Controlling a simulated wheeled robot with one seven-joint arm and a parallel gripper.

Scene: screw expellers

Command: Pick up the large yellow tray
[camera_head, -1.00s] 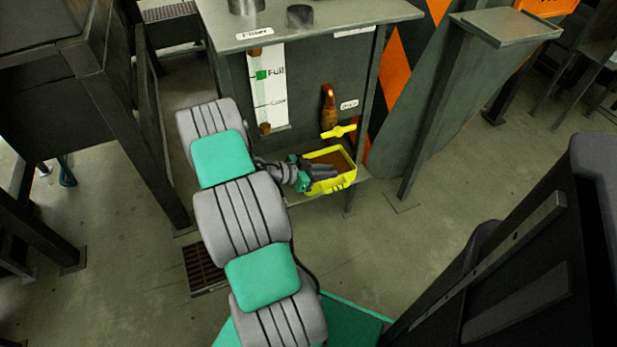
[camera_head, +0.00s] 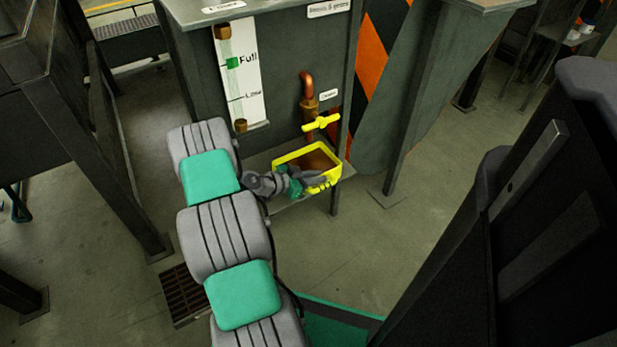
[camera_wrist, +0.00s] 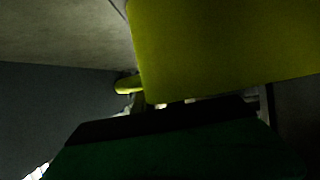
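The large yellow tray (camera_head: 334,173) sits on a small shelf below the tap of a dark machine. Brown contents show inside it. My gripper (camera_head: 316,181) is at the tray's near side, close against its front wall, and overlaps that wall in the head view. In the wrist view the tray (camera_wrist: 225,45) fills the upper right as a plain yellow surface, just beyond the dark green gripper body. The fingertips are not clear in either view, so I cannot tell whether they are open or shut on the tray.
A yellow tap handle (camera_head: 321,122) on a copper pipe (camera_head: 307,88) is just above the tray. A machine leg (camera_head: 334,205) stands below the shelf's right end. A level gauge (camera_head: 243,75) is on the panel.

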